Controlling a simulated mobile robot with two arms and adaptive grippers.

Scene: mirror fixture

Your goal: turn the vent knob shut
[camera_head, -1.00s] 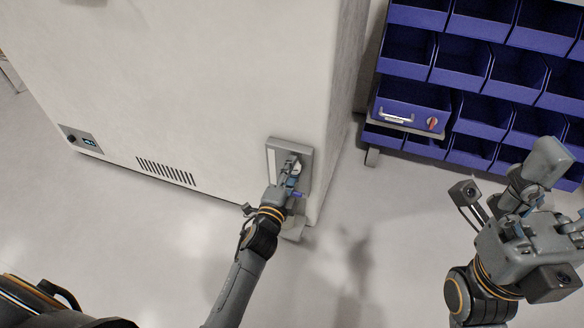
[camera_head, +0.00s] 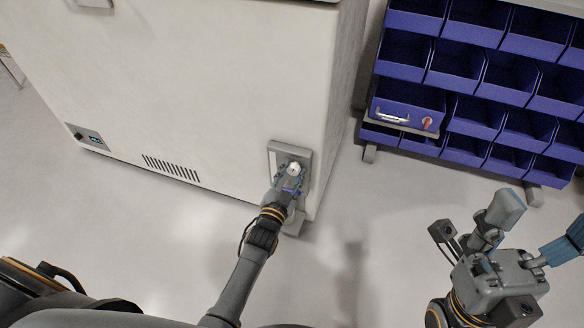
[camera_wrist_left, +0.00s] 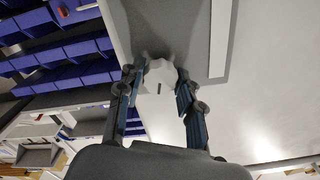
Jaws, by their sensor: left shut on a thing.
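The vent knob (camera_head: 294,169) is a small white lobed knob on a grey framed plate (camera_head: 273,146) low on the pale cabinet, near its right corner. My left gripper (camera_head: 291,173) reaches it from below, with a finger on either side. In the left wrist view the knob (camera_wrist_left: 159,78) sits between the fingertips of my left gripper (camera_wrist_left: 157,79), with a dark slot mark on its face. The left gripper is shut on the knob. My right gripper (camera_head: 538,222) is at the right, fingers spread, empty and away from the cabinet.
The pale cabinet (camera_head: 200,90) fills the upper left, with a slotted grille (camera_head: 171,168) and a small control panel (camera_head: 84,135). A rack of blue bins (camera_head: 470,75) stands at the upper right, holding a blue box (camera_head: 407,105) with a red-marked dial. The floor between is clear.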

